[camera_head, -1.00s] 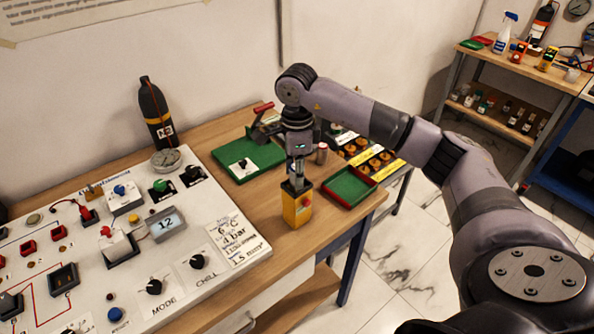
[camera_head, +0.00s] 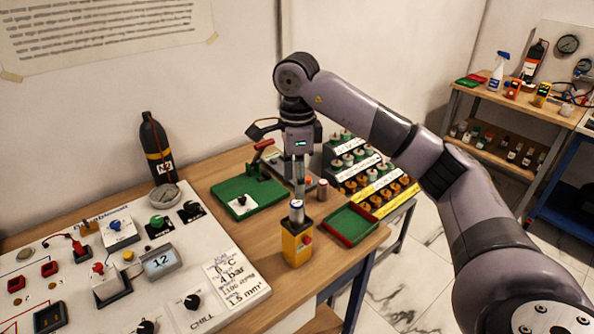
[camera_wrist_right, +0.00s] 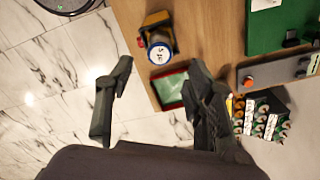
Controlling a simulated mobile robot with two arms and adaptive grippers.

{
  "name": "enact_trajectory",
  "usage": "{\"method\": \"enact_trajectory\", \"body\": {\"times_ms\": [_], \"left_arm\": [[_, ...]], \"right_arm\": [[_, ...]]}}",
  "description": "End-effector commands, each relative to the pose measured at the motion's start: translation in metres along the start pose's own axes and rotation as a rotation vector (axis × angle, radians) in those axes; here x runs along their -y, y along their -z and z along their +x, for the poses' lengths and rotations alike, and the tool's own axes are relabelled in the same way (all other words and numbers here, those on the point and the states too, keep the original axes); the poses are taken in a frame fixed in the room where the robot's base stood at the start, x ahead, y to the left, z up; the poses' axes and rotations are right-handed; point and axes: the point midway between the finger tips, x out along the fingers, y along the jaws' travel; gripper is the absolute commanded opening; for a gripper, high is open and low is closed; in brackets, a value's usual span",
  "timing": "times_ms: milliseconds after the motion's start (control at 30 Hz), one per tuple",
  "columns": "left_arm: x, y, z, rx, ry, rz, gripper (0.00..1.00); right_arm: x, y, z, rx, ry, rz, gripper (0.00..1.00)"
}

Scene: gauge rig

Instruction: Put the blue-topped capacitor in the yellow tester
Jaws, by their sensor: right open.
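The yellow tester (camera_head: 296,246) stands near the table's front edge. The blue-topped capacitor (camera_head: 297,213) stands upright at the tester's top, its lower end hidden inside. In the right wrist view, the capacitor's blue-rimmed top (camera_wrist_right: 160,53) shows beside the yellow tester body (camera_wrist_right: 157,20). My right gripper (camera_head: 299,174) points down above and behind the capacitor. In the wrist view its two fingers (camera_wrist_right: 161,70) are spread wide, with nothing between them. My left gripper is out of view.
A silver capacitor (camera_head: 322,190) stands behind the tester. A green tray with red edges (camera_head: 372,224) lies to its right. A green board (camera_head: 225,196) and the white control panel (camera_head: 240,295) are to the left. Racks of parts (camera_head: 365,165) stand at the back.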

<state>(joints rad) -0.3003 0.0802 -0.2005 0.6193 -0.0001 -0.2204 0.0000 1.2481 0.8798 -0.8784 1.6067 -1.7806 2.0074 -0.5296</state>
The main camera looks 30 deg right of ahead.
Motion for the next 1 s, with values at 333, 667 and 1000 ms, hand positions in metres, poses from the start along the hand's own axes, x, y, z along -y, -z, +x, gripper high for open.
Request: {"method": "enact_trajectory", "body": {"times_ms": [333, 667, 1000], "left_arm": [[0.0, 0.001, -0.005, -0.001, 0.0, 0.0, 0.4], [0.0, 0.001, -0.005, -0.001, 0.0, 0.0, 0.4], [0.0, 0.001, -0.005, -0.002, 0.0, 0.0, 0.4]], "right_arm": [[0.0, 0.001, -0.036, 0.0, 0.001, 0.001, 0.49], [0.0, 0.001, -0.036, 0.0, -0.001, 0.001, 0.49], [0.0, 0.0, -0.036, 0.0, -0.001, 0.001, 0.49]]}}
